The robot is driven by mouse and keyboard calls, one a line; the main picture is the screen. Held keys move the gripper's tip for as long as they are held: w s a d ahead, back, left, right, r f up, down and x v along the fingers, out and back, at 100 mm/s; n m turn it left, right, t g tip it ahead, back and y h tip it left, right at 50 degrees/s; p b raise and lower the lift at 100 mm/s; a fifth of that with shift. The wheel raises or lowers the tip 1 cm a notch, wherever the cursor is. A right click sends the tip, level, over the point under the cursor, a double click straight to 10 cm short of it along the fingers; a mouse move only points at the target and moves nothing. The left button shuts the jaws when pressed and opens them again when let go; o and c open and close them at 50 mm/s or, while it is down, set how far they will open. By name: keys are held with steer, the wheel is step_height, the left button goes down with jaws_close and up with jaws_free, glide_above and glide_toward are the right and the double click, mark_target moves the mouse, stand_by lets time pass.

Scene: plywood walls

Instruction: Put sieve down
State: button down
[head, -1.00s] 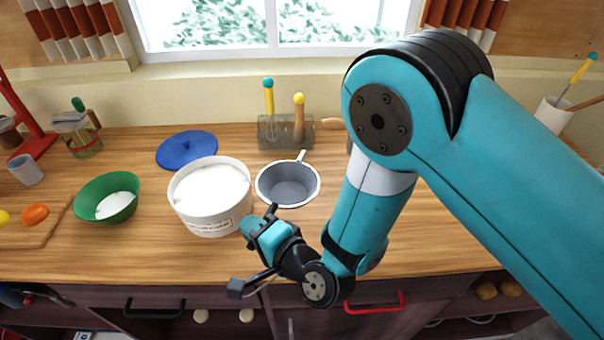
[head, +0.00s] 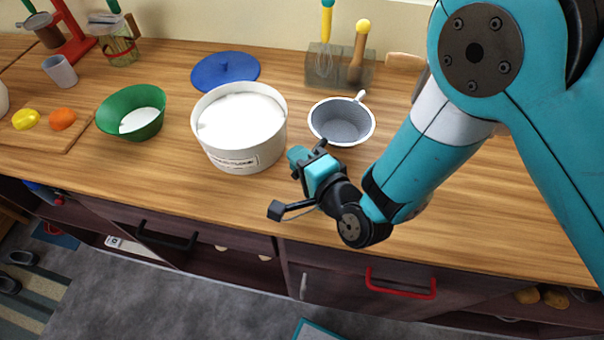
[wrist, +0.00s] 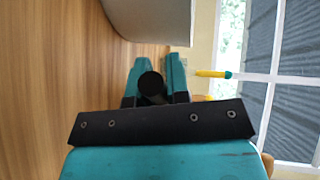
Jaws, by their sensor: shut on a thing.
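The sieve (head: 341,121) has a round grey mesh bowl with a pale rim and a small hook at its far side. It is at the counter to the right of the white tub; I cannot tell whether it touches the counter. My gripper (head: 305,161) is just in front of and left of the bowl, shut on the sieve's dark handle. In the wrist view, the round dark handle end (wrist: 151,84) shows between the teal fingers. The bowl is not seen there.
The white tub (head: 227,155) of white powder stands close left of my gripper. A green bowl (head: 150,133), a blue lid (head: 226,71) and a utensil holder (head: 340,70) are also on the wooden counter. Bare counter (head: 465,190) lies to the right.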

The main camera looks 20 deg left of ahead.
step_height(320, 180, down, 4)
steer(key=b, duration=0.3)
steer(key=shift+d+r, duration=0.1)
steer(key=shift+r, duration=0.25)
steer(key=c, duration=1.5)
jaws_free()
steer(key=shift+f, duration=0.2)
steer(key=shift+c, duration=0.2)
steer(key=o, duration=0.4)
steer(key=shift+o, duration=0.2)
steer(key=shift+r, duration=0.15)
